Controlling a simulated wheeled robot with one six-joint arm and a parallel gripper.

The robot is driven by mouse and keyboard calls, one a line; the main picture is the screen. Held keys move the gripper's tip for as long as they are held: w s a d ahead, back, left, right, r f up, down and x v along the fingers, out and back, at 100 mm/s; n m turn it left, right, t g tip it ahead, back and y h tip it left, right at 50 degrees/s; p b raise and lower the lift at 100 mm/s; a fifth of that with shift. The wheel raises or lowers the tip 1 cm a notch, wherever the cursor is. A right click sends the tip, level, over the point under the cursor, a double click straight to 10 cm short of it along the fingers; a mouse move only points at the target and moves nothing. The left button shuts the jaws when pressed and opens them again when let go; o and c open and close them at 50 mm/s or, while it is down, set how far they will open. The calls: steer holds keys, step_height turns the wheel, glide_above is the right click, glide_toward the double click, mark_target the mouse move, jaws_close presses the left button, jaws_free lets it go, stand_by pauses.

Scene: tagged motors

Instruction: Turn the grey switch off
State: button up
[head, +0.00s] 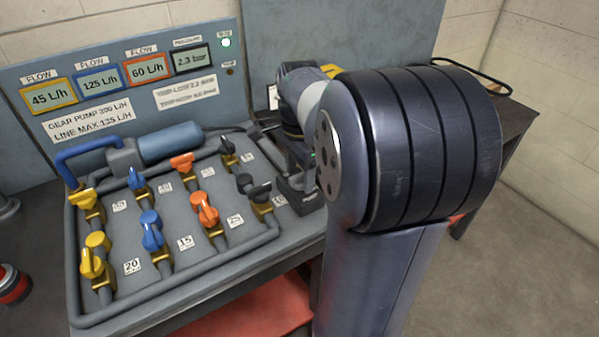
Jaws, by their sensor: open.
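My gripper (298,163) points down at the right end of the grey bench panel, partly hidden behind my own arm. Its jaws are open, though the fingertips are hard to make out. A small dark grey box (297,198) sits on the panel just below it, and I cannot tell whether they touch. I cannot clearly make out a grey switch or its position; it may be on this box, behind the gripper. Two dark grey valve handles, one at the back (228,147) and one in front (256,190), stand to the left of the gripper.
Yellow (94,256), blue (152,231) and orange (205,209) valves stand on the panel, with pipes around them. A blue-grey pump (170,143) lies behind. The back board shows flow 45, 125, 60 and pressure 2.3; a green lamp (226,42) is lit.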

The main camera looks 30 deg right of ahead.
steer(key=c, duration=1)
steer(key=shift+o, duration=0.2)
steer(key=shift+r+n+p, duration=0.1)
steer(key=shift+n+p, duration=0.2)
steer(key=shift+p, duration=0.05)
steer(key=n+p, duration=0.2)
steer(key=n, duration=0.1)
steer(key=shift+r+n+p, duration=0.1)
steer(key=shift+n+p, duration=0.3)
steer(key=n+p, duration=0.2)
steer(key=n, duration=0.2)
steer(key=n+p, duration=0.2)
steer(key=n, duration=0.3)
steer(key=shift+n+p, duration=0.75)
steer(key=shift+n, duration=1.45)
steer(key=shift+f, duration=0.2)
